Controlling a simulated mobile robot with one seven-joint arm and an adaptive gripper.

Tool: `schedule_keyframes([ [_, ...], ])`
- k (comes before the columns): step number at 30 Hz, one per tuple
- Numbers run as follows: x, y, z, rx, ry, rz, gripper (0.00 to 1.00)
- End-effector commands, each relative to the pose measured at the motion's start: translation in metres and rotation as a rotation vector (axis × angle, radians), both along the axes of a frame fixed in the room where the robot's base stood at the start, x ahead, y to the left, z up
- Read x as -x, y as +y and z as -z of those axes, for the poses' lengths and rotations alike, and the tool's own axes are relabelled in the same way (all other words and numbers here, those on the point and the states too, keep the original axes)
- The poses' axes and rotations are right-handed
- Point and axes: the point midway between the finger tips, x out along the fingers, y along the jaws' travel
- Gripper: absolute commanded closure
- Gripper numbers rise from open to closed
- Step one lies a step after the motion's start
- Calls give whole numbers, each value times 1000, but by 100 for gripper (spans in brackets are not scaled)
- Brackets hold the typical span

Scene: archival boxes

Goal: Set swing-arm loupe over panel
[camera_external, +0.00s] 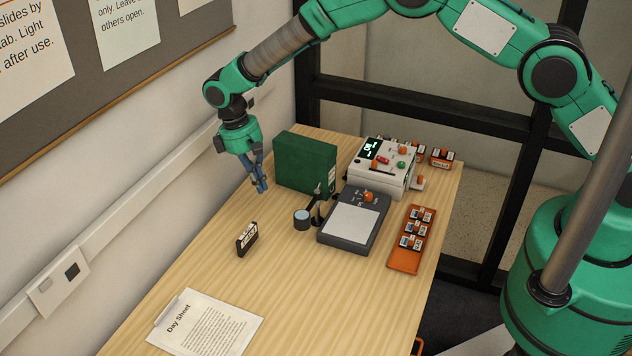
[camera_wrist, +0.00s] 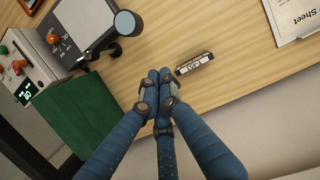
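The panel is a white lit-looking surface (camera_external: 352,224) on a dark grey box; the panel (camera_wrist: 86,18) is at the upper left in the wrist view. My gripper (camera_external: 262,188) has its blue fingers together and empty, above the table left of the green box. Its fingertips (camera_wrist: 160,74) meet in the wrist view.
A green box (camera_external: 304,163) stands behind the loupe. A white device with a display (camera_external: 388,165) is behind the panel. An orange tray (camera_external: 404,262) of small items lies right of it. A small black labelled item (camera_external: 247,239) and a clipboard sheet (camera_external: 208,325) lie nearer.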

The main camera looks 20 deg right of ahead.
Motion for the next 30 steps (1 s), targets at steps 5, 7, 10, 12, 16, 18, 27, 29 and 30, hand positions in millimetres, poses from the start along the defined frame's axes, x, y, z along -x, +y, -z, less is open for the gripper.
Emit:
schedule_keyframes([
  [5, 3, -5, 20, 2, 1, 0, 100],
  [7, 5, -7, 30, 2, 1, 0, 100],
  [10, 7, -10, 46, 2, 2, 0, 100],
  [12, 9, -12, 56, 2, 2, 0, 100],
  [16, 11, -16, 74, 2, 2, 0, 100],
  [18, 12, -17, 83, 1, 1, 0, 100],
  [27, 30, -41, 84, 0, 0, 0, 100],
  [29, 33, -45, 85, 1, 1, 0, 100],
  [30, 34, -47, 85, 2, 1, 0, 100],
])
